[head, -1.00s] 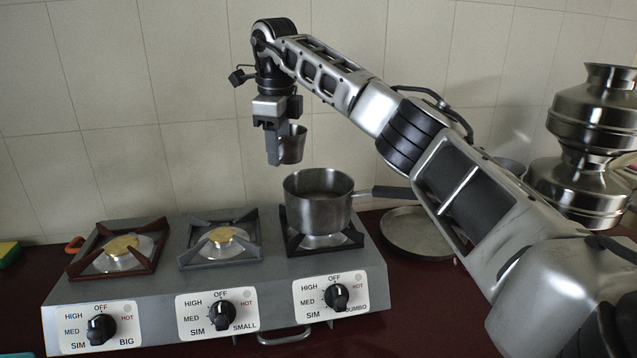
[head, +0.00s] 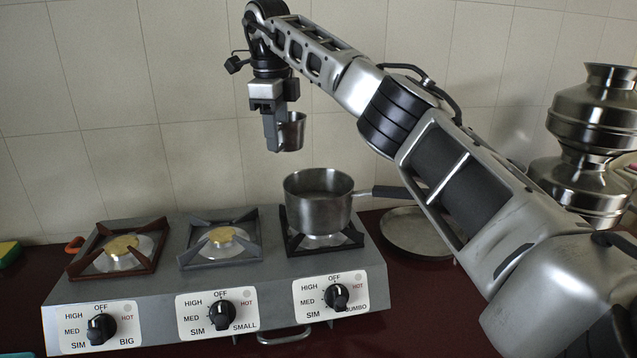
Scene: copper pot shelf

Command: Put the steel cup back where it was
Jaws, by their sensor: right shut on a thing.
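The steel cup (head: 293,132) is small and upright, held in the air above the stove, up and to the left of the saucepan. My right gripper (head: 273,140) points down and is shut on the cup's left side, hiding part of it. The cup and gripper are apart from everything below. My left gripper is not in view.
A grey stove (head: 160,285) carries several burners. A steel saucepan (head: 318,212) with a dark handle sits on the right burner. A round steel tray (head: 415,236) lies right of the stove. Stacked steel pots (head: 590,130) stand at the right. A tiled wall is behind.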

